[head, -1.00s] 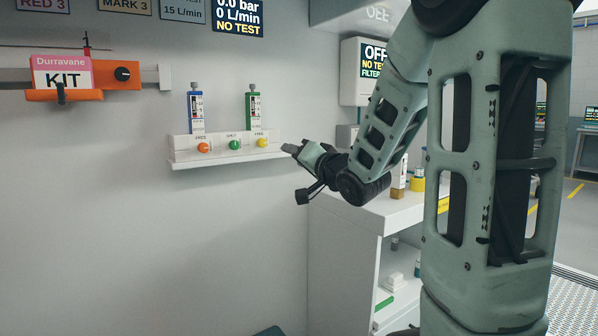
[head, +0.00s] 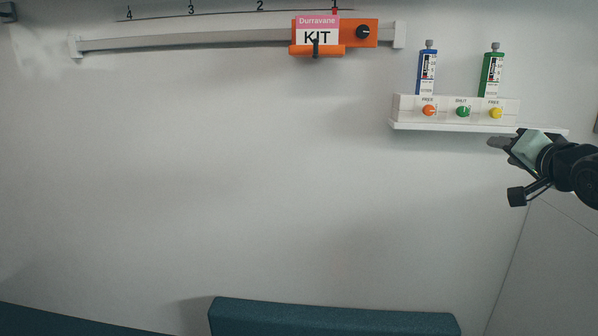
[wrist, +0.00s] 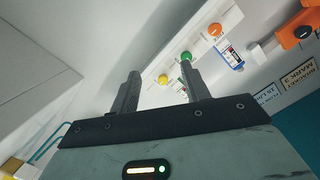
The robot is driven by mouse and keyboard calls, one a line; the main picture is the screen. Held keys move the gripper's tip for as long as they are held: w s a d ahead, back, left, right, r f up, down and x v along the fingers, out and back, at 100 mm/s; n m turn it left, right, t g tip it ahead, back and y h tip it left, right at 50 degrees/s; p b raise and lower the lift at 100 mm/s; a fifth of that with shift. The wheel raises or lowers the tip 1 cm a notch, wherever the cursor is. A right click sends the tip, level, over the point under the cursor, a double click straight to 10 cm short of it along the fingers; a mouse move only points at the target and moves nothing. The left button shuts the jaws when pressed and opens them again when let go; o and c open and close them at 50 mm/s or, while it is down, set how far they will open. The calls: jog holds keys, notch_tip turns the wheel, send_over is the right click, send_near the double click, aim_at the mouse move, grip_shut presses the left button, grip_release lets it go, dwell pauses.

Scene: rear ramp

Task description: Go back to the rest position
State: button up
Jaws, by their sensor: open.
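My gripper (head: 497,143) is at the right of the head view, just below the right end of a white wall shelf panel (head: 405,126). It points left along the wall. In the wrist view my gripper (wrist: 163,82) has its two fingers apart with nothing between them. The panel carries an orange knob (head: 428,110), a green knob (head: 462,111) and a yellow knob (head: 496,113). In the wrist view the yellow knob (wrist: 163,79) shows beyond the gap between the fingers. I cannot tell whether a finger touches the panel. No rest position is marked in view.
A blue flowmeter (head: 427,70) and a green flowmeter (head: 491,71) stand up from the panel. A rail (head: 180,42) on the wall holds an orange mount with a Durravane kit label (head: 317,30). A teal seat back (head: 330,316) is below. The wall between is clear.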

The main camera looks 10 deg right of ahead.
jog(key=s+a+f+n+g+y, duration=0.2)
jog(key=a+f+n+g, duration=0.3)
jog(key=a, duration=0.6)
jog(key=s+a+f+n+g+y, duration=0.2)
jog(key=a+f, duration=0.5)
jog(key=a, duration=0.4)
jog(key=s+a+f+n+g, duration=0.35)
jog(key=s+a+n, duration=0.2)
jog(key=s, duration=0.45)
jog(key=s+a+f+n+g, duration=0.4)
jog(key=s+a, duration=0.3)
jog(key=s, duration=0.4)
notch_tip(320, 180, up, 21)
jog(key=s+g+p, duration=0.1)
jog(key=p, duration=1.9)
jog(key=shift+r, duration=0.2)
